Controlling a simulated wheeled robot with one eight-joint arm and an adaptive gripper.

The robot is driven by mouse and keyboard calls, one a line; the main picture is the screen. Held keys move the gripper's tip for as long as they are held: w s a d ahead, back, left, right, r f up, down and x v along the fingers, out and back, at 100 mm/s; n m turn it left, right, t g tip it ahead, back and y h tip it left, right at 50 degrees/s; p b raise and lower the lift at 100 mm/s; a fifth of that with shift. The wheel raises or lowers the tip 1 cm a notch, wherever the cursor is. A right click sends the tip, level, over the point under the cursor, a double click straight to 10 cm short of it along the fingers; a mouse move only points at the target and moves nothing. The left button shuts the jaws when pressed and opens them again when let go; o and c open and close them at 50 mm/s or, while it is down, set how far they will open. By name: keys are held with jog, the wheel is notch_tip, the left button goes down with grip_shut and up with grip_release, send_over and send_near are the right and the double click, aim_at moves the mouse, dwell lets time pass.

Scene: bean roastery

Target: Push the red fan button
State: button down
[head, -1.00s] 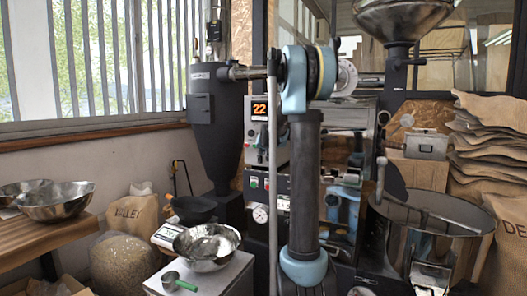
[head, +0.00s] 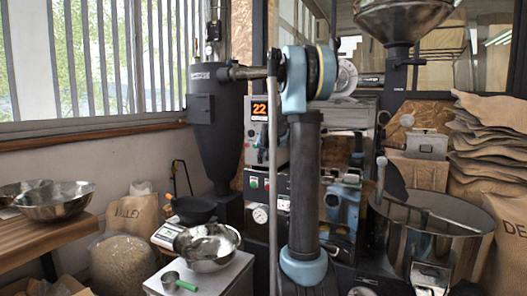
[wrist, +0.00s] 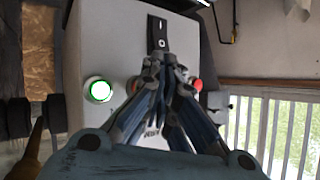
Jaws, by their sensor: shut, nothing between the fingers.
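In the wrist view my gripper (wrist: 165,66) is shut and empty in front of a pale control panel (wrist: 85,45). A red button (wrist: 195,83) shows just right of the fingers, partly hidden by them. A smaller reddish patch shows left of the fingers, too covered to name. A lit green button (wrist: 99,90) is farther left on the panel. I cannot tell whether the fingertips touch the panel. In the head view a small red button (head: 266,184) sits beside a green one (head: 253,182) on the roaster front. My gripper cannot be made out there behind my arm.
A black switch (wrist: 157,31) is on the panel beyond the fingertips. In the head view the orange display (head: 259,109) reads 22. A steel bowl (head: 207,247) and green-handled scoop (head: 178,283) stand at the front. The round cooling bin (head: 435,235) is at right.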

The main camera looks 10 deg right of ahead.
jog(key=shift+w+d, duration=0.1)
jog(key=shift+w+d, duration=0.15)
jog(key=shift+w+d+r, duration=0.1)
jog(key=shift+w+d, duration=0.1)
jog(key=shift+w, duration=0.15)
dwell(0.9)
jog(key=shift+s, duration=0.1)
dwell(0.3)
jog(key=shift+s+a, duration=0.5)
jog(key=shift+s, duration=0.1)
jog(key=shift+s+a, duration=0.75)
jog(key=shift+s, duration=0.25)
jog(key=shift+s+a, duration=0.7)
jog(key=shift+s, duration=0.3)
